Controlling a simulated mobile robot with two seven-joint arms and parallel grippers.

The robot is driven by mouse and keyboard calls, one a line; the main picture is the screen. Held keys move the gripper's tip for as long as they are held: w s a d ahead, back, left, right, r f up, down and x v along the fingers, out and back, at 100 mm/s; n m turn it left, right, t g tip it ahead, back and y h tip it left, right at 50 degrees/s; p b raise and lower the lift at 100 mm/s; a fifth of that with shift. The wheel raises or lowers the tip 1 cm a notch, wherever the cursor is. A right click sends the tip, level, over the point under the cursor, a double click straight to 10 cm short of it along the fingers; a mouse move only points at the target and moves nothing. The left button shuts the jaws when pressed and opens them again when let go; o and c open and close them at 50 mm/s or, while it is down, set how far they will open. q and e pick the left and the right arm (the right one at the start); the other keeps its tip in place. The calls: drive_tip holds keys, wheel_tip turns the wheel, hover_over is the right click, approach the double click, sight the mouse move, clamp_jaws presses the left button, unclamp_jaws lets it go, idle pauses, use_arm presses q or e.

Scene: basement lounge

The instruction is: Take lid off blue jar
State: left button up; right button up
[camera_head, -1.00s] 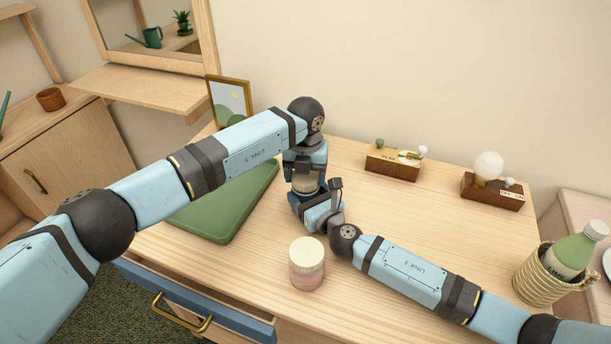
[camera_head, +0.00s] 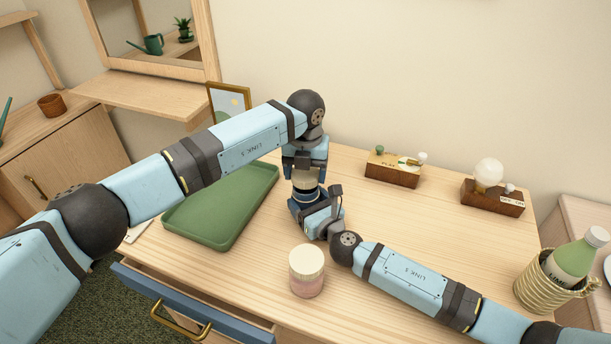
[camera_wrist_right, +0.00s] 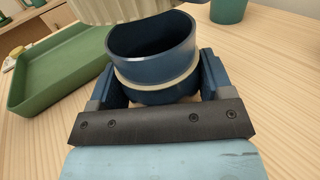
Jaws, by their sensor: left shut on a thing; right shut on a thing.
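The blue jar (camera_wrist_right: 155,58) has a cream band and stands in my right gripper (camera_wrist_right: 158,85), whose fingers are shut on its two sides. In the right wrist view its mouth is open and its dark inside shows. A cream ribbed lid (camera_wrist_right: 125,8) hangs above the jar, apart from its rim, cut off by the top edge. In the head view the lid (camera_head: 305,181) is held from above by my left gripper (camera_head: 305,172). My right gripper (camera_head: 308,207) is just below it, and the jar is mostly hidden there by the gripper.
A pink jar with a cream lid (camera_head: 306,272) stands in front. A green tray (camera_head: 218,215) lies at left. Two wooden blocks (camera_head: 393,171) (camera_head: 492,200) stand at the back, a basket with a bottle (camera_head: 555,277) at right. A dark teal round thing (camera_wrist_right: 228,9) is behind the jar.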

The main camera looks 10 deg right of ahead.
use_arm(q)
wheel_tip(320, 180, up, 2)
drive_tip(key=shift+r, duration=0.25)
use_arm(e)
drive_tip(key=shift+f, duration=0.1)
drive_tip(key=o, duration=1.7)
drive_tip(key=shift+o, duration=0.2)
